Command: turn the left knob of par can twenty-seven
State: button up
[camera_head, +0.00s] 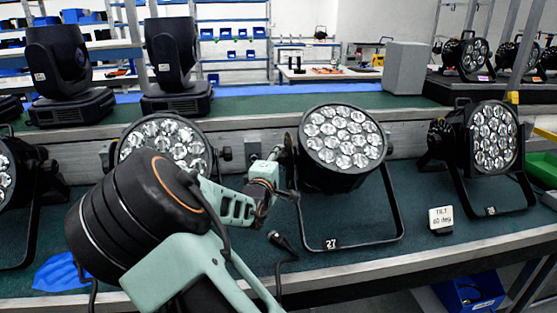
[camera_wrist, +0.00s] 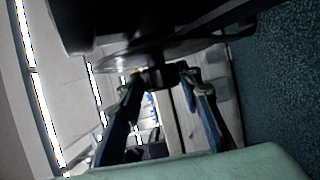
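Par can twenty-seven (camera_head: 343,140) stands in the middle of the bench, its round lit face to the front. Its bracket carries the label 27 (camera_head: 331,244). My gripper (camera_head: 287,168) is at its left side, by the upper end of the bracket arm. In the head view my gripper covers the left knob. In the wrist view a dark knob (camera_wrist: 158,77) lies between the tips of my two fingers (camera_wrist: 160,76), under the dark can body. The fingers are apart, one on each side of it. I cannot tell whether both touch it.
Another par can (camera_head: 165,140) stands close behind my arm on the left. One more (camera_head: 493,138) stands to the right, with a sign reading TILT 60 deg (camera_head: 440,219) in front. A loose cable plug (camera_head: 280,240) lies near the bench's front edge.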

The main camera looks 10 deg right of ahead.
jog(key=c, duration=0.5)
jog(key=shift+o, duration=0.2)
jog(key=shift+f, duration=0.1)
jog(key=shift+f+t+b, duration=0.1)
jog(key=shift+t+b, duration=0.2)
jog(key=shift+b, duration=0.1)
jog(key=t+b, duration=0.1)
jog(key=b, duration=0.1)
jog(key=shift+f+m+h+b, duration=0.3)
jog(key=shift+f+m+h, duration=0.05)
jog(key=shift+m+h, duration=0.05)
jog(key=m+t+h+b, duration=0.1)
jog(key=t+b, duration=0.1)
jog(key=b, duration=0.2)
jog(key=shift+w+f, duration=0.1)
jog(key=shift+f, duration=0.05)
jog(key=shift+m+t+h+b, duration=0.5)
jog(key=shift+h+b, duration=0.1)
jog(key=shift+b, duration=0.5)
jog(key=shift+r, duration=0.25)
jog(key=o, duration=1.2)
jog(key=shift+c, duration=0.2)
